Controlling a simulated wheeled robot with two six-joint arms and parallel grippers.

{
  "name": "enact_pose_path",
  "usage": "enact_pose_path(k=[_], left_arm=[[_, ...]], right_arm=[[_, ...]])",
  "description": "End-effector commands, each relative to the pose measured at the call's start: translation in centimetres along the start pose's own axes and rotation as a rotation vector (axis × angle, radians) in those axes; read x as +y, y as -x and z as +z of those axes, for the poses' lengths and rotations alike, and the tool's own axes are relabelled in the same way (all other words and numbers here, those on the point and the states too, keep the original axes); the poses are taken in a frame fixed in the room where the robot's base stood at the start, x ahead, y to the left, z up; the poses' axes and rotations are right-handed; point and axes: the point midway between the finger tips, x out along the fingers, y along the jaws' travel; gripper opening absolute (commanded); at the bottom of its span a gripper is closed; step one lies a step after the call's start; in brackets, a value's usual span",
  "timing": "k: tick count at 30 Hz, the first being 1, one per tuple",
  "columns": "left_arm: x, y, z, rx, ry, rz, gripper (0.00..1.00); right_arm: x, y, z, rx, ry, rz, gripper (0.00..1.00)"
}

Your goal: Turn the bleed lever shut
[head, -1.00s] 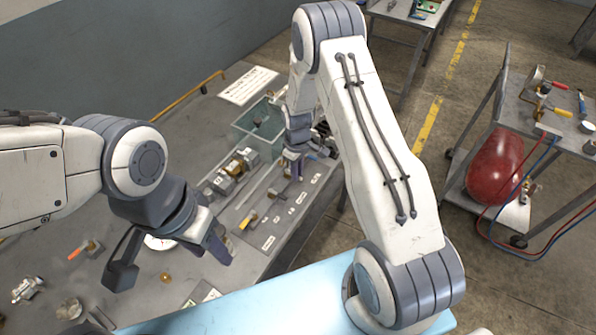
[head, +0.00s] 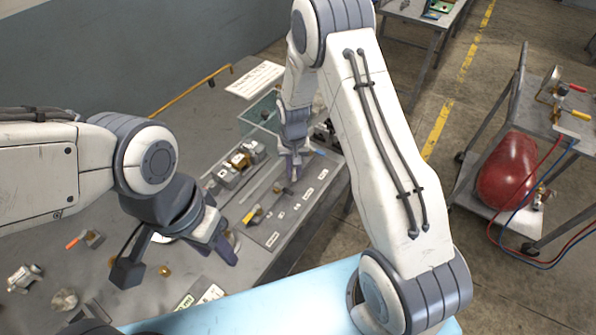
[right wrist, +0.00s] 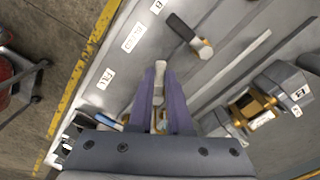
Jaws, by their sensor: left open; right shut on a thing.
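My right gripper (right wrist: 160,95) is shut on a narrow pale metal piece (right wrist: 160,68) with brass lower between the fingers; it looks like the bleed lever, but the fingers hide much of it. In the head view the right gripper (head: 294,172) is down at the grey panel, and the held piece cannot be made out. My left gripper (head: 225,247) is open and empty above the bench, left of the panel.
A brass and grey fitting (right wrist: 252,105) sits beside the right gripper. A clear greenish bin (head: 258,114) stands behind the panel. Loose fittings (head: 25,278) lie at the bench's left. A cart with a red tank (head: 507,172) stands at right, across open floor.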

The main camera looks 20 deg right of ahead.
Motion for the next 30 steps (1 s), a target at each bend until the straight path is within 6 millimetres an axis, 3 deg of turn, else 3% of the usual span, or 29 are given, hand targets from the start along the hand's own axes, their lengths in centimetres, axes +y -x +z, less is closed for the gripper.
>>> enact_pose_path(k=[15,30], left_arm=[[-0.1,-1.4,0.1,0.000,-0.001,0.000,0.47],[-0.1,-1.8,0.1,0.000,-0.001,0.000,0.47]], right_arm=[[-1.8,0.0,-0.4,0.001,-0.438,-0.001,0.00],[-2.3,0.1,-0.8,0.001,-0.607,-0.001,0.00]])
